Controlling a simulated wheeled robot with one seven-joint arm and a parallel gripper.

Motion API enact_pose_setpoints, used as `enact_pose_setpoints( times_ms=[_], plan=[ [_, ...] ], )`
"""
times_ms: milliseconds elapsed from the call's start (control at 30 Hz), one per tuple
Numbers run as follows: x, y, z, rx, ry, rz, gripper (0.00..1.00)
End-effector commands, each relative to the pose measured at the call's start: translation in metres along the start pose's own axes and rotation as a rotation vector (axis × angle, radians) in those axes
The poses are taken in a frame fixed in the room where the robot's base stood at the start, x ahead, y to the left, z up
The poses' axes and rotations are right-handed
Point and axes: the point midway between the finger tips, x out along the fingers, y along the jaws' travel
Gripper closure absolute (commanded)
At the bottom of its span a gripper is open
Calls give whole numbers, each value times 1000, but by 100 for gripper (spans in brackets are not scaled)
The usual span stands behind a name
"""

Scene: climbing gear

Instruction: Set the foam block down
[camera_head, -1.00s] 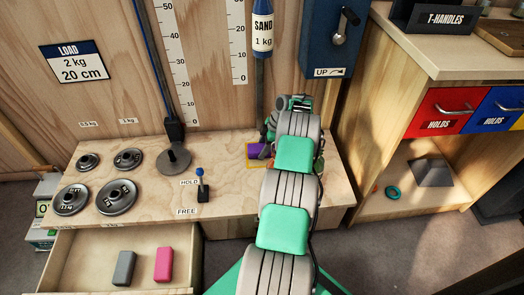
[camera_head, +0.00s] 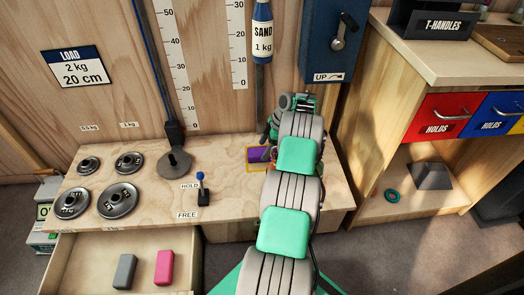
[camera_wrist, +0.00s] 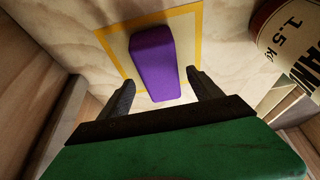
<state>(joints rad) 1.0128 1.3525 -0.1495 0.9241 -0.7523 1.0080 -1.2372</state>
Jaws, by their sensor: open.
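The foam block is a purple block (camera_wrist: 155,62) in the wrist view. It lies on the wooden bench inside a yellow square outline (camera_wrist: 113,47). My gripper (camera_wrist: 160,92) is open, with one dark finger on each side of the block's near end and a gap visible on both sides. In the head view a small part of the purple block (camera_head: 257,153) shows left of my arm, within the yellow outline. My gripper's fingers are hidden behind my arm there.
A can marked 1.5 kg (camera_wrist: 293,35) stands close on the right in the wrist view. A hanging sand cylinder (camera_head: 263,32) is above the outline. Weight discs (camera_head: 117,201) and a HOLD/FREE lever (camera_head: 202,188) are to the left. The open drawer (camera_head: 85,262) holds grey and pink blocks.

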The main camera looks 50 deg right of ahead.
Motion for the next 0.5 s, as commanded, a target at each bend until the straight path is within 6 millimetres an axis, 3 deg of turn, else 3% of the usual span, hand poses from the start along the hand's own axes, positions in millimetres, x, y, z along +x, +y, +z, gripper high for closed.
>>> enact_pose_setpoints(
  times_ms=[33, 133, 367, 433, 500],
  plan=[
    [-16, 1, -1, 0, -1, 2, 26],
    [-34, 0, -1, 0, 0, 0, 26],
    [-47, 0, -3, 3, 0, -4, 26],
    [-49, -2, -16, 17, -3, -11, 26],
    [-54, -6, -42, 49, -11, -26, 26]
  ],
)
